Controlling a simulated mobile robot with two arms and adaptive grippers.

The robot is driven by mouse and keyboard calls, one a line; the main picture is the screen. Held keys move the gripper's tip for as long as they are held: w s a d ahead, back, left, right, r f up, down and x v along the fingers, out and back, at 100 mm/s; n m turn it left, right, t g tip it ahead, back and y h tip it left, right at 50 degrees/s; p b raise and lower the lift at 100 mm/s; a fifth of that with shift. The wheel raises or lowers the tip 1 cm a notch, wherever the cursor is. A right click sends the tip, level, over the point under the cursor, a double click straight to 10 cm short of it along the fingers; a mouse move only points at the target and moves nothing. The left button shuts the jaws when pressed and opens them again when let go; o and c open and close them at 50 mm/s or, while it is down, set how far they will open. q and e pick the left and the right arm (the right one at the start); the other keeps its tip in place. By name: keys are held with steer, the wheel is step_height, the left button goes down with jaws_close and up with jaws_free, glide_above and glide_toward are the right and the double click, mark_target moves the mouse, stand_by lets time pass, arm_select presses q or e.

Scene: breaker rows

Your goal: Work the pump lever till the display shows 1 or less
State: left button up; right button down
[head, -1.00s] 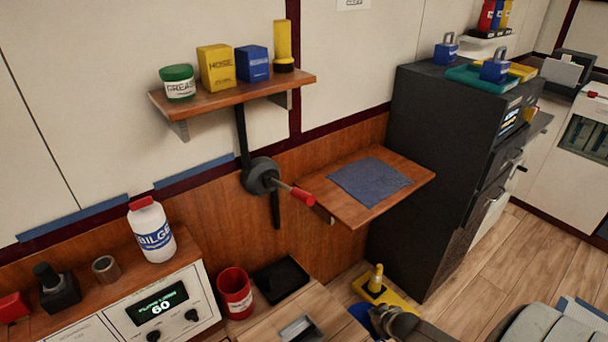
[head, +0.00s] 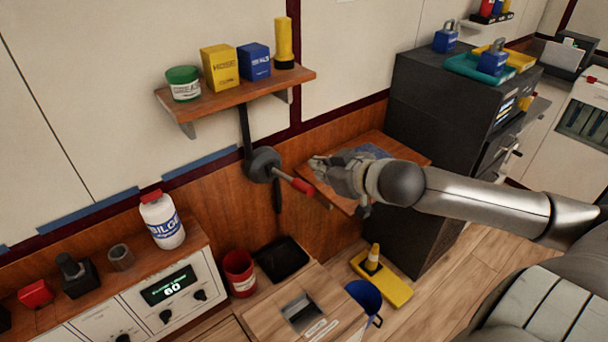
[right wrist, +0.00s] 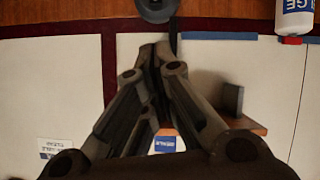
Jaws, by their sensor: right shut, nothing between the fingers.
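The pump lever (head: 290,179) is a grey rod with a red grip, sticking out to the right from a dark round hub (head: 263,163) on the wall. The hub also shows at the top of the right wrist view (right wrist: 156,8). The display (head: 170,286) on the white panel reads 60. My right gripper (head: 318,163) is shut and empty, just right of and slightly above the red grip, in front of the small wooden shelf. It appears apart from the lever. In the right wrist view its fingers (right wrist: 153,55) are together. My left gripper is not in view.
The small wooden shelf (head: 385,141) with a blue cloth lies behind my right gripper. An upper shelf (head: 240,100) with several containers hangs above the hub. A dark cabinet (head: 430,120) stands right. A red bucket (head: 239,273) and a black tray (head: 282,259) are below.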

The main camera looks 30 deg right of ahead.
steer(key=shift+w, duration=0.15)
steer(key=p, duration=0.3)
glide_above(304, 189)
steer(key=f, duration=0.7)
steer(key=shift+w+a+f, duration=0.1)
steer(key=shift+w+a, duration=0.05)
steer(key=shift+w, duration=0.15)
steer(key=shift+s+d+f, duration=0.2)
steer(key=shift+s+f, duration=0.1)
steer(key=shift+f, duration=0.35)
steer(key=shift+w, duration=0.1)
